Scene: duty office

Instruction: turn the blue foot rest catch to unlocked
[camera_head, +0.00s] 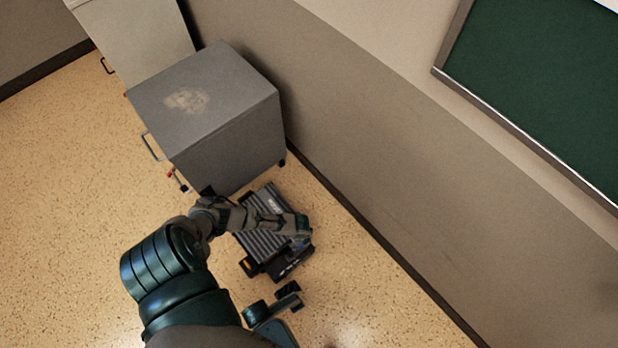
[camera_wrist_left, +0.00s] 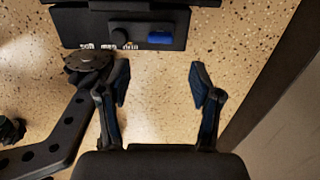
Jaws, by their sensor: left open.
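The foot rest (camera_head: 258,238), with a ribbed grey top and a dark base, stands on the floor beside the grey cabinet. In the left wrist view its dark panel (camera_wrist_left: 80,28) crosses the top, with white lettering, a round black knob (camera_wrist_left: 121,36) and the blue catch (camera_wrist_left: 160,38). The catch lies lengthwise across the picture. My left gripper (camera_wrist_left: 160,86) is open and empty, its fingertips apart from the panel and roughly in line with the catch. In the head view my left forearm covers part of the foot rest, and I cannot make out the catch.
The grey cabinet (camera_head: 225,125) stands against the wall behind the foot rest, with a lighter cabinet (camera_head: 135,40) beyond it. The wall (camera_head: 400,200) runs close along the right. Speckled floor (camera_head: 70,180) is clear at the left. A green board (camera_head: 540,90) hangs above.

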